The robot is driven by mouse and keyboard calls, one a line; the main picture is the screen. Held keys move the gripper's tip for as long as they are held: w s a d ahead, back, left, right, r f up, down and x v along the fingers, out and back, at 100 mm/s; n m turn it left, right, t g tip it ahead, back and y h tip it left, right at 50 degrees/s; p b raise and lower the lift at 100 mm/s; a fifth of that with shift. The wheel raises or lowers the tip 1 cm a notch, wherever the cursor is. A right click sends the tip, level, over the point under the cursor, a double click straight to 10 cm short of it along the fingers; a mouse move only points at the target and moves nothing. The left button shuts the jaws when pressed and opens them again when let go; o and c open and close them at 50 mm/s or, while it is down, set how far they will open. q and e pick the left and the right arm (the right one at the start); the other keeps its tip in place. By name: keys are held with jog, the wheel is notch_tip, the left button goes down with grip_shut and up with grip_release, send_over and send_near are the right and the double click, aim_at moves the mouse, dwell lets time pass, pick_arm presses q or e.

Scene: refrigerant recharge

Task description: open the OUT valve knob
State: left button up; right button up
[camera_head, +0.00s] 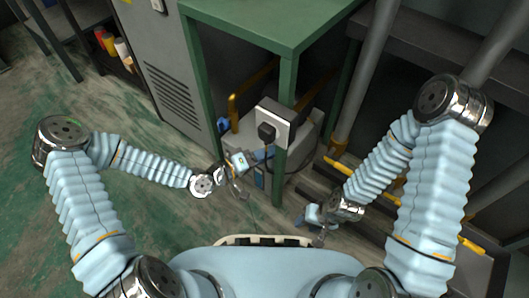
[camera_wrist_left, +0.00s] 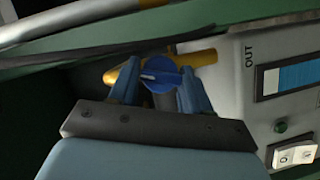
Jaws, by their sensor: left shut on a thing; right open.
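The blue OUT valve knob (camera_wrist_left: 160,72) sits on a yellow pipe fitting in the left wrist view, beside the panel's printed "OUT" label (camera_wrist_left: 249,50). A pale mark on the knob lies roughly sideways in that view. My left gripper (camera_wrist_left: 160,88) is shut on the knob, with one blue finger on each side. In the head view my left gripper (camera_head: 257,156) is at the machine under the green table, and the knob cannot be made out clearly there. My right gripper (camera_head: 311,230) is open and empty, low and to the right, apart from the machine.
The grey machine (camera_head: 297,142) stands under the green table (camera_head: 268,22), partly behind its leg. A socket box with a black plug (camera_head: 267,132) is on that leg, close above my left gripper. A grey vented cabinet (camera_head: 165,85) stands left. Open floor (camera_head: 125,215) lies at left.

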pick_arm(q)
jog(key=shift+m+y, duration=0.6)
jog(key=shift+m, duration=0.3)
jog(key=o, duration=1)
jog(key=shift+r, duration=0.1)
